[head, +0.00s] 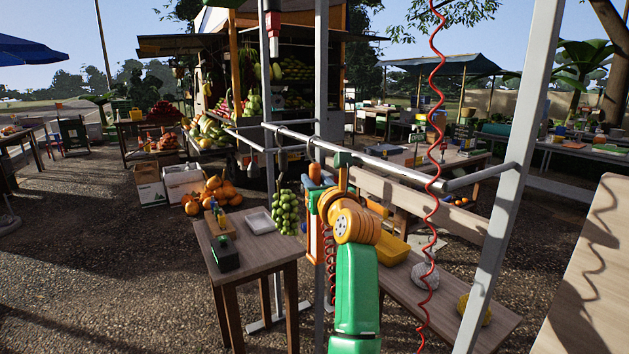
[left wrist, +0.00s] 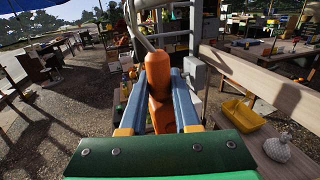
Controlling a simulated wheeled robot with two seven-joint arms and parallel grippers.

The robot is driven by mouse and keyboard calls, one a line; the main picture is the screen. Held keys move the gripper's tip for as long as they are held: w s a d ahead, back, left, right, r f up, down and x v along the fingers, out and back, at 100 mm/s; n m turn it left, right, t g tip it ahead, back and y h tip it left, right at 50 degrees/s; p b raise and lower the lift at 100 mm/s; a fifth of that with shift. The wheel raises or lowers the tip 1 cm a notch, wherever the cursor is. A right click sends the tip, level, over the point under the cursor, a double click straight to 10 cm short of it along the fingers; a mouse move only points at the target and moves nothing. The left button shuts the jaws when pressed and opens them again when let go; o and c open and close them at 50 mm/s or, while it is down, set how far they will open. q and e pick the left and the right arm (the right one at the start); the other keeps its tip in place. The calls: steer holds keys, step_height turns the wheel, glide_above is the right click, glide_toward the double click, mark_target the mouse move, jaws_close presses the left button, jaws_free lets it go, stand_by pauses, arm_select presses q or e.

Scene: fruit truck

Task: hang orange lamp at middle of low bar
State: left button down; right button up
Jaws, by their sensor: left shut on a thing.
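The orange lamp (head: 314,172) is upright in my left gripper (head: 318,188), just under the grey low bar (head: 378,164). In the left wrist view the blue fingers of the gripper (left wrist: 160,78) are shut on both sides of the lamp's orange body (left wrist: 158,72). A grey hook (left wrist: 135,25) rises from the lamp's top. In the head view the hook is close to the bar, left of its middle; I cannot tell whether it rests on the bar. My arm covers the lower part of the lamp. My right gripper is in neither view.
Grey posts (head: 496,215) frame the bar. A red coiled cord (head: 434,120) hangs at right. Green grapes (head: 285,211) hang left of the lamp. A small wooden table (head: 262,248) stands lower left, and a bench with a yellow tray (head: 392,249) stands behind my arm.

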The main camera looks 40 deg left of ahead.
arm_select(q)
steer(key=c, duration=1)
jaws_free()
steer(key=shift+d+r, duration=0.1)
steer(key=o, duration=0.4)
steer(key=shift+s, duration=0.1)
steer(key=shift+o, duration=0.2)
